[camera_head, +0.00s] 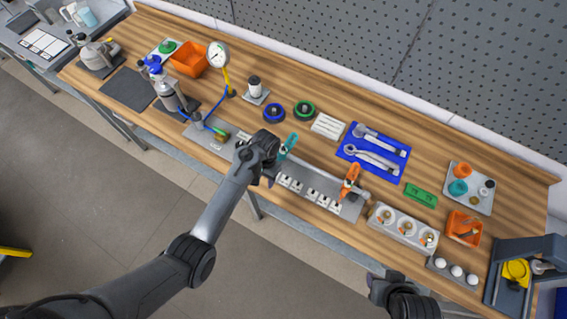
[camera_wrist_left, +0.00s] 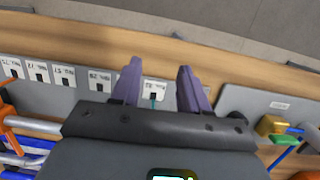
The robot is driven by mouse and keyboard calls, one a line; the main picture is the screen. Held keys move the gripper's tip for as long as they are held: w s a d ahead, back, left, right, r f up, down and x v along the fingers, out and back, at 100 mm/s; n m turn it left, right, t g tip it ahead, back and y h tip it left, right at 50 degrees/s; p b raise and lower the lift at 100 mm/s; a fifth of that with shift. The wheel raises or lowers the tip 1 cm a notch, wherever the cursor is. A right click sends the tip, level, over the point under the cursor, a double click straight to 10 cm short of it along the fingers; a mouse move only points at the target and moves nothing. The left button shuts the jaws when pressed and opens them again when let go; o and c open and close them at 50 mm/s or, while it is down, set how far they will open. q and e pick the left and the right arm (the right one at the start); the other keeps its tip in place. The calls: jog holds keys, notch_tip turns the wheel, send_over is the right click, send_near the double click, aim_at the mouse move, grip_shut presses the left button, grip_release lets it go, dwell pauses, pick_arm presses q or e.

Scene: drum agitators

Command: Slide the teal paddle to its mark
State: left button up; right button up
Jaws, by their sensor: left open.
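The teal paddle (camera_head: 288,144) stands on the grey rail plate (camera_head: 349,208), beside the wrist of my left arm. In the left wrist view a thin teal piece (camera_wrist_left: 153,102) shows between my left fingers, in front of a white numbered mark card (camera_wrist_left: 155,89). My left gripper (camera_wrist_left: 158,68) is open, with its fingers on either side of that piece. I cannot see contact. In the head view my left wrist hides part of the plate and the fingertips. My right gripper (camera_head: 393,291) is low near the bottom edge, and its fingers are not clear.
An orange paddle (camera_head: 349,182) stands farther right along the plate. Several white mark cards (camera_head: 313,195) line its front edge. A blue mat with wrenches (camera_head: 375,147) lies behind. A blue hose (camera_head: 185,99) runs left.

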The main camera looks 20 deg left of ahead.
pick_arm(q)
notch_tip(320, 180, up, 9)
jog(key=t, duration=0.2)
send_over(279, 159)
notch_tip(279, 159, down, 10)
jog(key=shift+a+f+b, duration=0.1)
jog(key=shift+f+b, duration=0.1)
jog(key=shift+b, duration=0.35)
jog(key=shift+c, duration=0.4)
grip_shut()
